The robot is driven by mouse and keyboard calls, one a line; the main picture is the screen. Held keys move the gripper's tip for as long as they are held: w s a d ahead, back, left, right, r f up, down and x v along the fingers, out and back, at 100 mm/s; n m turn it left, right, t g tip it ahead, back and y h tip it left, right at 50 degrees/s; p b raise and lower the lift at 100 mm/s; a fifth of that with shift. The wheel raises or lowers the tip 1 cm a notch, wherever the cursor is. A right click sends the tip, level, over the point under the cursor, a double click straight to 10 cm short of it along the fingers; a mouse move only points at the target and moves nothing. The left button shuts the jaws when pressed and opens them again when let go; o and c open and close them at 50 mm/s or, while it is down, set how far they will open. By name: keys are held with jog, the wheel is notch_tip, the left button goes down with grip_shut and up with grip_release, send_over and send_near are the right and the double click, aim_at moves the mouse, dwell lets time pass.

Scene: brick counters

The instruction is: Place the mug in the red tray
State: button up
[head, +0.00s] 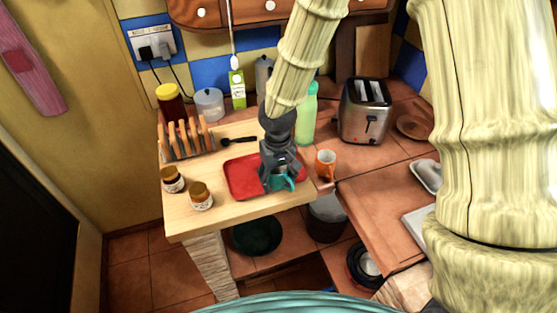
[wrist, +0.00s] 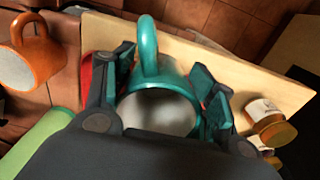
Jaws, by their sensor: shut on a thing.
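My gripper (head: 277,178) points down over the red tray (head: 237,178) and is shut on a teal mug (head: 284,184). In the wrist view the teal mug (wrist: 163,84) sits between the two fingers (wrist: 165,76), with its handle toward the top of the picture and its open mouth facing the camera. The red tray lies flat on the light wooden board, and my gripper hides part of it. The mug is over the tray's right part; I cannot tell whether its base touches the tray.
An orange mug (head: 325,163) stands just right of the tray. Two small jars (head: 201,196) stand left of it. A toast rack (head: 187,140), black spoon (head: 238,140), green bottle (head: 308,115) and toaster (head: 365,112) stand behind. The board's front edge is clear.

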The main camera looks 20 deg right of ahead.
jog(key=w+d+p, duration=0.1)
jog(key=w, duration=0.1)
jog(key=w+d+p, duration=0.1)
jog(key=w, duration=0.2)
jog(key=w+d+p, duration=0.1)
jog(key=w+d, duration=0.1)
jog(key=w, duration=0.1)
jog(key=shift+w+f, duration=0.15)
jog(key=shift+f, duration=0.2)
jog(key=shift+w+f+p, duration=0.1)
jog(key=shift+f+p, duration=0.8)
jog(key=shift+f, duration=0.95)
jog(key=shift+f, duration=0.15)
jog(key=o, duration=1.1)
jog(key=shift+o, duration=0.2)
notch_tip(320, 180, up, 12)
jog(key=b, duration=0.3)
